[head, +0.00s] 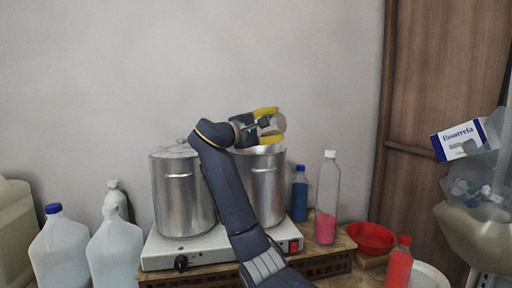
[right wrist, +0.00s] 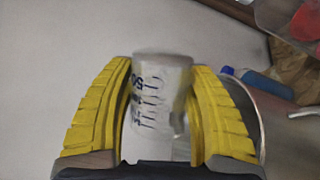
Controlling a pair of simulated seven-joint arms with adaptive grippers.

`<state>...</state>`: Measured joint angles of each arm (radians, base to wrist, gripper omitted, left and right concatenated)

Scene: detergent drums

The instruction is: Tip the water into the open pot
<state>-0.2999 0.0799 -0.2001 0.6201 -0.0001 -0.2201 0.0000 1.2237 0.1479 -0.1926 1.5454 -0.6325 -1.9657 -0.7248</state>
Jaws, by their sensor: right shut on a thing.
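My right gripper (head: 266,124) is shut on a small clear beaker (head: 277,123), held above the right pot. In the right wrist view the beaker (right wrist: 160,85), with dark printed marks, sits between the yellow fingers (right wrist: 160,110). It looks tilted in the head view; I cannot make out water in it. The right pot (head: 266,185) is metal, stands on the hot plate and is partly behind my arm; its rim (right wrist: 252,112) shows in the right wrist view. The left pot (head: 180,195) has a lid on. My left gripper is not in view.
The hot plate (head: 160,252) stands on a wooden table. White jugs (head: 60,250) stand at left. A blue bottle (head: 299,194), a clear bottle with pink contents (head: 327,198), a red bowl (head: 371,238) and a red bottle (head: 399,265) stand at right.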

